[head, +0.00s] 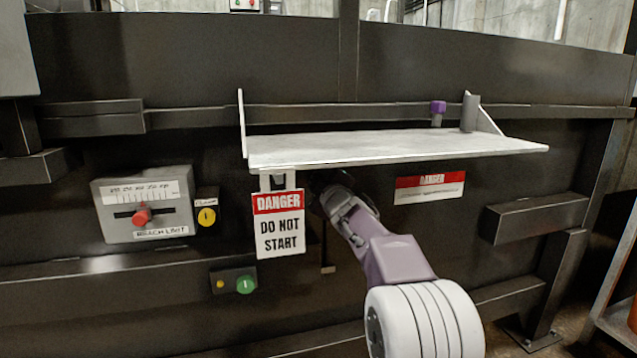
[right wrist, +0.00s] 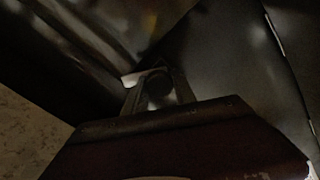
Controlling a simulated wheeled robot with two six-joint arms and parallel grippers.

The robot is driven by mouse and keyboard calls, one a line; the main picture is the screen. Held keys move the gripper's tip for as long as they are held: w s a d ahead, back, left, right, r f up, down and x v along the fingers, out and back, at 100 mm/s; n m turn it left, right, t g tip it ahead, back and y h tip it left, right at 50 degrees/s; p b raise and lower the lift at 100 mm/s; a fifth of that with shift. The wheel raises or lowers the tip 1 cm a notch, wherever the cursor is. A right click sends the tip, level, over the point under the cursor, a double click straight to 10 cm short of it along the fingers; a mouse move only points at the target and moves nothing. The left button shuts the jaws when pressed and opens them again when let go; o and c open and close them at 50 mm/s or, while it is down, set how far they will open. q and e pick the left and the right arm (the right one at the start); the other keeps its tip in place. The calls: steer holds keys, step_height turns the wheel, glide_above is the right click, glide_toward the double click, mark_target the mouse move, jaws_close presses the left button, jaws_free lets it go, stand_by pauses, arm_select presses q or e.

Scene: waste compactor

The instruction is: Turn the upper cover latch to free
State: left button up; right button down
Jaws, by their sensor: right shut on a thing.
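My right gripper (head: 328,188) reaches up under the front of the pale shelf, just right of the hanging danger tag. In the right wrist view its fingers (right wrist: 158,88) are shut around a small dark part, which fits the upper cover latch (right wrist: 158,84). The shelf's shadow and the gripper hide most of the latch in the head view, so its angle cannot be told. My left gripper is not in view.
The pale shelf (head: 390,147) juts out just above my right gripper. The "DO NOT START" tag (head: 279,226) hangs close on its left. A gauge box with a red knob (head: 142,216), a yellow button (head: 207,216) and a green button (head: 246,285) sit further left.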

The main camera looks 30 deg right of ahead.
steer(key=n+b, duration=0.1)
steer(key=n, duration=0.5)
steer(key=shift+f, duration=0.2)
steer(key=shift+n, duration=0.4)
steer(key=c, duration=1)
jaws_free()
steer(key=shift+c, duration=0.2)
steer(key=v, duration=0.9)
